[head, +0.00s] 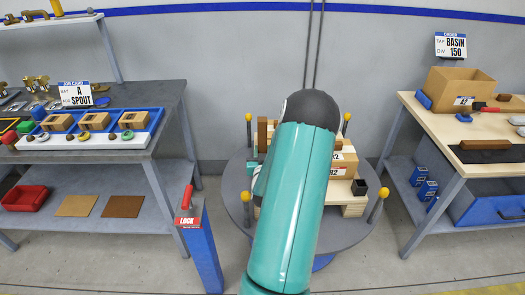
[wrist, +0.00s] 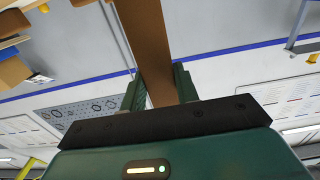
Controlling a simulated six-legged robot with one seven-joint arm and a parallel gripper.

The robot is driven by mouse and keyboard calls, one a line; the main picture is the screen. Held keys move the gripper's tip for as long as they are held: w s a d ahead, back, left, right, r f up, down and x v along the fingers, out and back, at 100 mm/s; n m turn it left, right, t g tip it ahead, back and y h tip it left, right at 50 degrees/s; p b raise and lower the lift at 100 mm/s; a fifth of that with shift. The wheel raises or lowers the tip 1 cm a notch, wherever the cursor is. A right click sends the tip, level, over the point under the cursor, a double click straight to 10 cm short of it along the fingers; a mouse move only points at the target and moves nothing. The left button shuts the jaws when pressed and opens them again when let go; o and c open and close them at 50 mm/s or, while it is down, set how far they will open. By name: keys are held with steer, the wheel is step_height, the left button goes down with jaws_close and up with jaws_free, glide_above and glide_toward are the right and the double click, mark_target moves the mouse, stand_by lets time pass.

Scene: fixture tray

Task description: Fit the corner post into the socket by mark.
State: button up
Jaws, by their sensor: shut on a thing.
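In the wrist view my gripper (wrist: 159,88) is shut on a long brown post (wrist: 146,35), which I take as the corner post. The post sits between the two green fingers and runs out past the top edge of the picture. In the head view my teal arm hides the gripper and the middle of the round grey table (head: 236,205). An upright brown piece (head: 262,135) shows left of the arm; I cannot tell whether it is the held post. A small black block (head: 359,187) sits right of the arm. No socket or mark is clearly visible.
Several yellow-topped pegs, one at front right (head: 378,203), stand around the round table's edge. Cartons (head: 343,160) and pale wood blocks (head: 353,210) sit on it. A blue post with a LOCK sign (head: 187,222) stands front left. Workbenches flank both sides.

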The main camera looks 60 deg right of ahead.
steer(key=shift+d+f, duration=0.1)
steer(key=shift+d, duration=0.05)
steer(key=shift+f, duration=2.9)
steer(key=shift+f, duration=3.55)
steer(key=o, duration=1.2)
steer(key=shift+s+a, duration=0.1)
steer(key=shift+a, duration=0.1)
steer(key=v, duration=1.3)
steer(key=shift+s+a, duration=0.15)
steer(key=shift+a, duration=0.1)
